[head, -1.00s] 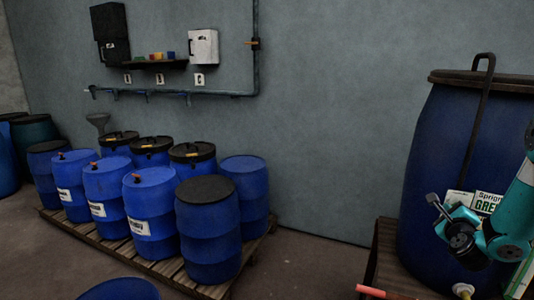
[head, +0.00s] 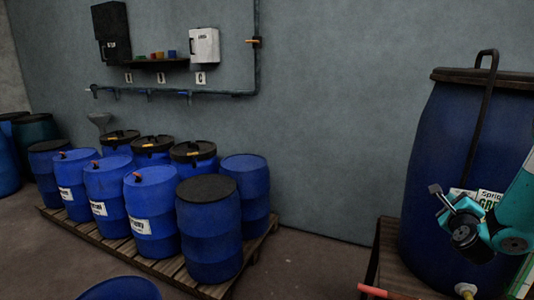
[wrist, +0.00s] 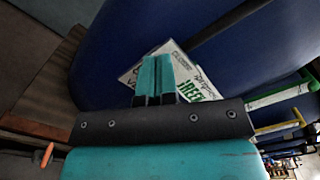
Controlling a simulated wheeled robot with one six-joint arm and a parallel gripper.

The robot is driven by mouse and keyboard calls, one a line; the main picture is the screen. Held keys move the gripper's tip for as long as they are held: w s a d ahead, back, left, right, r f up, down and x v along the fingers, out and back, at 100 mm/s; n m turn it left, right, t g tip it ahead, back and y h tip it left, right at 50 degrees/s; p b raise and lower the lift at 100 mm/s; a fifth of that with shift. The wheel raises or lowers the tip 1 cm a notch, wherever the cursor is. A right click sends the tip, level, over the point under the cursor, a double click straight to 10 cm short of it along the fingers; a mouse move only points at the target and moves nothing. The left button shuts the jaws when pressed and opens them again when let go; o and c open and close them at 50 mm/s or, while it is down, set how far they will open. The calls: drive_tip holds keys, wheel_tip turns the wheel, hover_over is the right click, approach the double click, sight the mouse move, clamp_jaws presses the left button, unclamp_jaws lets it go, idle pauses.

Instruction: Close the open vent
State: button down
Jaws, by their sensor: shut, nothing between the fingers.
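Several closed blue drums stand on a pallet, and three in the front row carry small red or orange caps on their lids: left cap (head: 63,155), middle cap (head: 94,165), right cap (head: 136,178). These may be vents, but they are too small to tell which is open. My gripper (head: 436,190) is at the right, in front of the large blue vat (head: 428,160), far from those drums. In the wrist view its teal fingers (wrist: 155,72) are together and empty, before a white label (wrist: 185,62) on the vat.
The wooden pallet (head: 185,290) fills the lower left. A wall pipe (head: 220,94) runs above it, with an orange handle (head: 253,41) on its upright part. A wooden stand (head: 384,240) carries the vat. Bare floor (head: 300,268) lies between pallet and stand.

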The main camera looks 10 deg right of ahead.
drive_tip(key=b+v, duration=0.1)
drive_tip(key=b, duration=0.1)
drive_tip(key=b+v, duration=0.1)
drive_tip(key=v, duration=0.1)
drive_tip(key=b+v, duration=0.2)
drive_tip(key=shift+s+d+f+b, duration=0.1)
drive_tip(key=shift+d+f+b, duration=0.15)
drive_tip(key=shift+f+b, duration=0.05)
